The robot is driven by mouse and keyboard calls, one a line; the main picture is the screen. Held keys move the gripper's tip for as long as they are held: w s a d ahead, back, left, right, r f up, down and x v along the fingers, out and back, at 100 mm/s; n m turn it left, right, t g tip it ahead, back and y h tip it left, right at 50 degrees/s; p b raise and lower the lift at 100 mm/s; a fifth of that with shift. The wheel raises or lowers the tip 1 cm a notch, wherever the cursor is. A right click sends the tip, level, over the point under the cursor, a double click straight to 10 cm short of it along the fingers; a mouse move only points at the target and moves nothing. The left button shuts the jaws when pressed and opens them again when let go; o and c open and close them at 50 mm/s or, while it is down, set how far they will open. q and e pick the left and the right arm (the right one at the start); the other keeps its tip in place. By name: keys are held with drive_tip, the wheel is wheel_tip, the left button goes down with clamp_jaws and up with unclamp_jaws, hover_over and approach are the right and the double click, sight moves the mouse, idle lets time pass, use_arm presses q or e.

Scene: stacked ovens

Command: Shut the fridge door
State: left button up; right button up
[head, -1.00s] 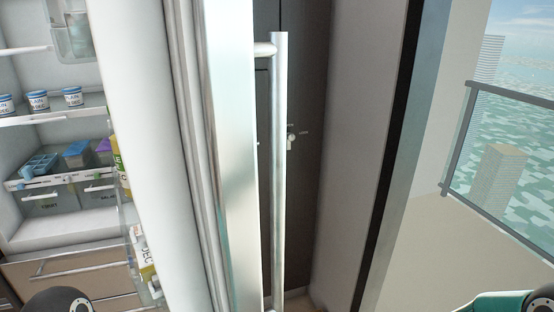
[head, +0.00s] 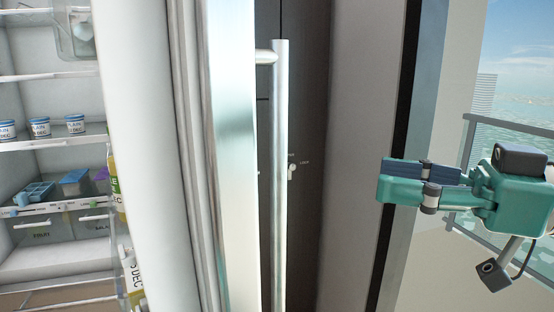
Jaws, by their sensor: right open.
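The fridge door (head: 232,160) stands open, seen nearly edge-on in the middle of the head view. Its long vertical metal handle (head: 281,180) is on the door's right side. The fridge interior (head: 60,255) with its shelves shows to the left of the door. My right gripper (head: 385,178) is raised at the right, its fingers pointing left toward the handle. It is open, holds nothing and is clear of the handle and door. My left gripper is out of view.
Small labelled tubs (head: 40,127) stand on a fridge shelf, and bottles and cartons sit in the door's inner racks. A dark panelled door (head: 305,130) is behind the handle. A window with a balcony railing (head: 510,127) is at the far right.

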sight(278, 162)
drive_tip(key=p+x, duration=0.3)
drive_tip(key=x, duration=1.1)
drive_tip(key=shift+w, duration=0.1)
clamp_jaws()
